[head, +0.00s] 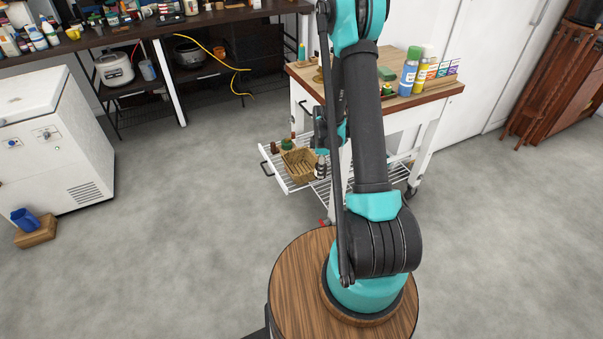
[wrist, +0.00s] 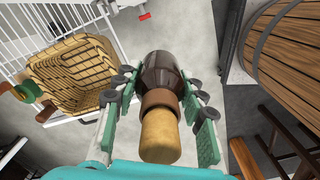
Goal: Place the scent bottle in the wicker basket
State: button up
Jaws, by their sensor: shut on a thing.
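The scent bottle (wrist: 160,72) is dark brown with a tan cork-like stopper towards the wrist camera. My gripper (wrist: 158,98) is shut on it, with a green-padded finger on each side. The wicker basket (wrist: 75,72) is to the left of the bottle in the wrist view, and the bottle is apart from it. In the head view the basket (head: 298,166) sits on the white wire pull-out rack of the trolley. My gripper (head: 321,160) is just to the right of it, partly hidden by my arm.
Small brown and green items (head: 287,144) stand behind the basket on the wire rack (head: 270,172). The trolley's wooden top (head: 430,92) above holds spray cans (head: 409,72) and other items. A white chest freezer (head: 55,140) stands left. Open grey floor lies between.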

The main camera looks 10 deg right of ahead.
jog(key=shift+s+d+f+n, duration=0.1)
jog(key=shift+f+n, duration=0.4)
jog(key=shift+n, duration=0.2)
send_over(302, 172)
notch_tip(302, 172, down, 12)
jog(key=shift+f, duration=0.1)
dwell(0.4)
jog(key=shift+f, duration=0.1)
jog(key=o, duration=1.3)
notch_tip(302, 172, up, 12)
jog(key=shift+r, duration=0.15)
